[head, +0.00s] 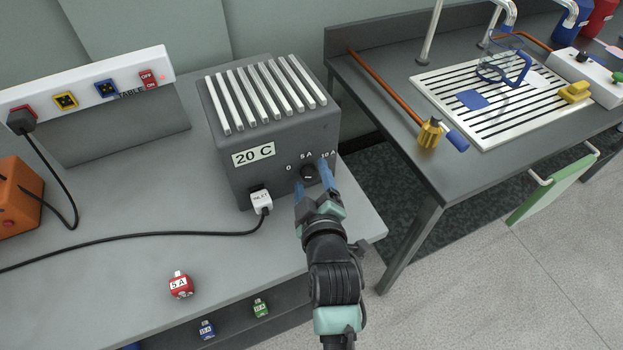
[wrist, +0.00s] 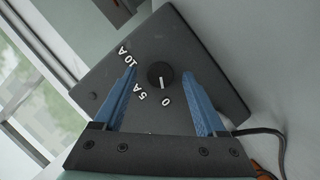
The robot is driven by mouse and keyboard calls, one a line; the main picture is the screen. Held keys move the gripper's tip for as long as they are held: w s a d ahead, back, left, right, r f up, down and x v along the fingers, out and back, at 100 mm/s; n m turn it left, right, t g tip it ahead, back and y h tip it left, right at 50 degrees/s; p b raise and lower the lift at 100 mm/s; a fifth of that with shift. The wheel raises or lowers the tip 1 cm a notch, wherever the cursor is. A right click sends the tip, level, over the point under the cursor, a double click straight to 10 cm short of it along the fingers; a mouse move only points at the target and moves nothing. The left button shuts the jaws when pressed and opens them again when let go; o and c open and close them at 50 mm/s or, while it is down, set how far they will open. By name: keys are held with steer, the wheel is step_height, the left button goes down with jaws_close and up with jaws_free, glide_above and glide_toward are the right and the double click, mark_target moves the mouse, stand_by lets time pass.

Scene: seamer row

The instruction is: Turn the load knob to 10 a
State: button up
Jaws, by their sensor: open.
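The load knob (head: 308,172) is a small black dial on the front of a dark grey box (head: 234,180) marked "20 C". Marks 0, 5 A and 10 A curve around it. In the wrist view the knob (wrist: 160,75) has a white pointer line toward the 0. My gripper (head: 312,175) is open at the box front, its two blue fingers on either side of the knob. The wrist view shows gaps between the knob and both fingers of the gripper (wrist: 159,72). The fingers partly cover the box face in the head view.
A white plug (head: 261,200) with a black cable sits low on the box front, left of my gripper. A red 5 A plug (head: 180,285) and blue and green ones stand nearer. A side bench (head: 400,130) holds a torch and a slotted tray.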

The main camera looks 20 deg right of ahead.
jaws_close()
stand_by(0.4)
steer(key=m, duration=0.1)
steer(key=m+y, duration=0.2)
steer(key=m, duration=0.1)
steer(key=shift+d+r+g+p, duration=0.15)
steer(key=shift+d+g+p, duration=0.1)
steer(key=shift+g+p, duration=0.05)
steer(key=m+y, duration=0.2)
steer(key=m, duration=0.1)
steer(key=m+y+b, duration=0.1)
steer(key=shift+d, duration=0.25)
steer(key=m+y, duration=0.1)
steer(key=m, duration=0.1)
steer(key=m+y+b, duration=0.1)
steer(key=m+y, duration=0.1)
steer(key=shift+d+f+b, duration=0.2)
steer(key=shift+b, duration=0.1)
steer(key=m+y+b, duration=0.1)
steer(key=m, duration=0.1)
steer(key=m+t+y+b, duration=0.1)
steer(key=m, duration=0.2)
steer(key=shift+d+f+t, duration=0.1)
steer(key=shift+f+t, duration=0.1)
steer(key=shift+t, duration=0.1)
steer(key=shift+y, duration=0.3)
